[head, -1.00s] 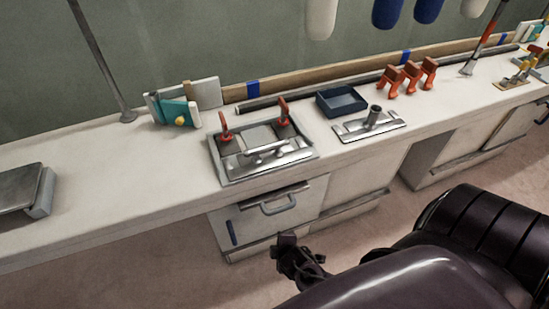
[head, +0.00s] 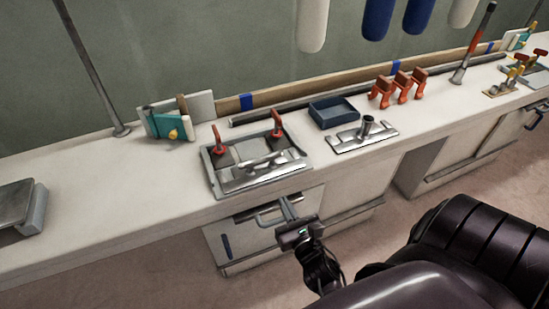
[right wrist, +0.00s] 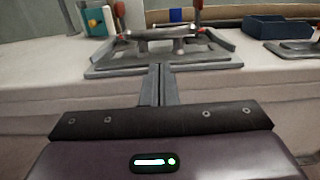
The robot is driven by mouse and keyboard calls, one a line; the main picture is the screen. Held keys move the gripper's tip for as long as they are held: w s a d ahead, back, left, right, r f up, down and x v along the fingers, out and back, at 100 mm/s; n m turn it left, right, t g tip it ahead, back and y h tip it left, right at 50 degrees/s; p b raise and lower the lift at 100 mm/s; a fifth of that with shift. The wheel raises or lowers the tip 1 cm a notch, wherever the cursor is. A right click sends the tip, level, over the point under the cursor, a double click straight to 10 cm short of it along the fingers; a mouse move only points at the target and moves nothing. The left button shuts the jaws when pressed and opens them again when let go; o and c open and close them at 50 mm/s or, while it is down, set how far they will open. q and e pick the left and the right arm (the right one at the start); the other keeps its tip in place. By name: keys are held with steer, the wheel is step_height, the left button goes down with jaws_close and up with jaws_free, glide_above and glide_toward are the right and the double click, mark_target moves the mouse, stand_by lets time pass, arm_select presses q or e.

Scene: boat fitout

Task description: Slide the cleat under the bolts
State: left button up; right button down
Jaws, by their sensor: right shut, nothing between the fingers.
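The bolts are too small to make out. My right gripper (head: 289,208) is in front of the bench, below and to the right of the fixture. In the right wrist view its two fingers (right wrist: 158,84) are together and empty, pointing toward the fixture's front edge and apart from the cleat. My left gripper is not in view.
A blue tray (head: 338,112) and a metal plate with an upright tube (head: 366,130) stand right of the fixture. Red clamps (head: 397,90) stand farther right.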

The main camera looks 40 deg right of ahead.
mark_target(267, 179)
steer(key=x, duration=1.3)
steer(key=shift+w+d+f, duration=0.1)
steer(key=shift+w, duration=0.1)
steer(key=b+x, duration=0.2)
steer(key=x, duration=0.9)
steer(key=shift+d+f+b, duration=0.1)
steer(key=shift+d+b, duration=0.05)
steer(key=shift+b, duration=0.2)
steer(key=shift+w, duration=0.15)
